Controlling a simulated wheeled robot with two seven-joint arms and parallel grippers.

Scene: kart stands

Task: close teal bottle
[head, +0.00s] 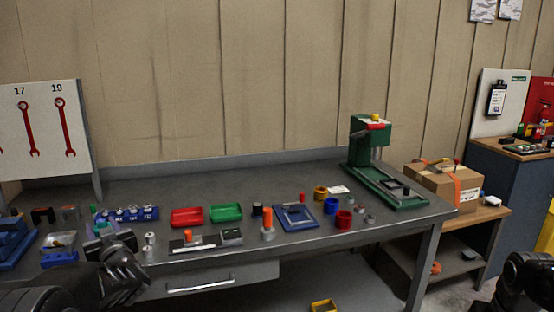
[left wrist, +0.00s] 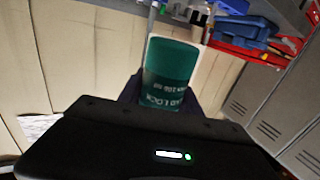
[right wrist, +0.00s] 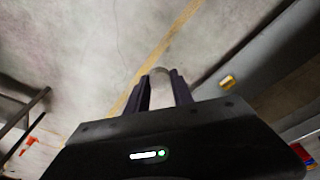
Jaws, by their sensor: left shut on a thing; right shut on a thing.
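The teal bottle (left wrist: 170,70) is in the left wrist view, with white lettering on its side. My left gripper (left wrist: 160,98) is shut on it, with dark fingers at both sides. Which end of the bottle faces the camera, and whether it has a cap, I cannot tell. In the head view my left arm is at the lower left, over the front of the bench; the bottle does not show clearly there. My right gripper (right wrist: 160,88) is shut on a small pale, rounded piece (right wrist: 159,74), perhaps a cap, above the floor. The right arm shows only at the head view's lower right edge.
The grey workbench (head: 270,170) holds a red tray (head: 187,217), a green tray (head: 226,212), a blue frame (head: 296,217), several small cups and a green press (head: 366,150). The bench's back middle is clear.

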